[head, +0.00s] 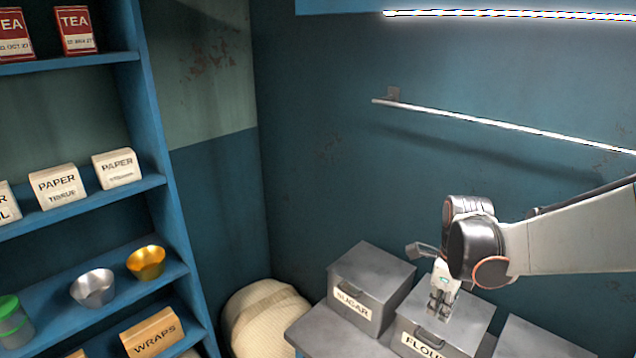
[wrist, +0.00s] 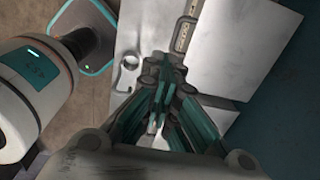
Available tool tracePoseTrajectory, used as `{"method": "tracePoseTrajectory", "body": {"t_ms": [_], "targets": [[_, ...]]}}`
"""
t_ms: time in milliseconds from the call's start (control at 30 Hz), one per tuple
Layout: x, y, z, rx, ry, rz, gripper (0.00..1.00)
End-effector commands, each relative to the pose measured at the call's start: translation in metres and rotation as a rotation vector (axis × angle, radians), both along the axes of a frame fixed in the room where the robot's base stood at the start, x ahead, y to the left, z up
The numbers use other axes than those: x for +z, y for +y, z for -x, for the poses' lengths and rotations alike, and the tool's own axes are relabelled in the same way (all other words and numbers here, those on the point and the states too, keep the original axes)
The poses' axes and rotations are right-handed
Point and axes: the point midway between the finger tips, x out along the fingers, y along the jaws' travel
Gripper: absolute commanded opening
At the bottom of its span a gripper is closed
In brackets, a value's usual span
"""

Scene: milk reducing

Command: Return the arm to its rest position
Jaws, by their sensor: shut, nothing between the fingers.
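My gripper (head: 440,306) hangs from my arm, which reaches in from the right edge of the head view. It points down, over or in front of the lid of the grey box labelled FLOUR (head: 468,312). I cannot tell whether it touches the box. In the wrist view my gripper (wrist: 156,122) has its fingers together with nothing between them. Grey metal surfaces lie below it there.
A grey SUGAR box (head: 372,272) stands left of the FLOUR box, and another grey box (head: 535,340) stands to the right. A blue shelf (head: 120,200) holds packets, cups and a jar at left. A metal rail (head: 500,123) crosses the back wall. A pale sack (head: 262,318) sits in the corner.

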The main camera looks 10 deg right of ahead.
Motion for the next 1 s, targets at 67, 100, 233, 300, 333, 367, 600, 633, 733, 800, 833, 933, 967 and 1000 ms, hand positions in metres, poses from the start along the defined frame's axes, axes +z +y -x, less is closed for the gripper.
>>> {"method": "tracePoseTrajectory", "body": {"t_ms": [67, 100, 233, 300, 333, 367, 600, 633, 733, 800, 833, 933, 967, 1000], "targets": [[0.006, 0.008, 0.000, 0.073, -0.013, 0.005, 0.00], [0.011, 0.015, 0.000, 0.137, -0.023, 0.010, 0.00], [0.034, 0.045, 0.000, 0.447, -0.074, 0.039, 0.00], [0.047, 0.063, 0.002, 0.646, -0.104, 0.065, 0.00], [0.053, 0.071, 0.003, 0.731, -0.117, 0.077, 0.00], [0.058, 0.079, 0.004, 0.817, -0.130, 0.091, 0.00], [0.088, 0.121, 0.030, 1.427, -0.222, 0.246, 0.00], [0.089, 0.123, 0.035, 1.485, -0.231, 0.270, 0.00], [0.092, 0.129, 0.050, 1.666, -0.254, 0.354, 0.00], [0.094, 0.133, 0.060, 1.792, -0.265, 0.417, 0.00], [0.094, 0.135, 0.064, 1.846, -0.268, 0.447, 0.00], [0.094, 0.140, 0.078, 2.013, -0.272, 0.545, 0.00], [0.094, 0.141, 0.082, 2.059, -0.271, 0.574, 0.00], [0.093, 0.143, 0.086, 2.115, -0.270, 0.611, 0.00]]}}
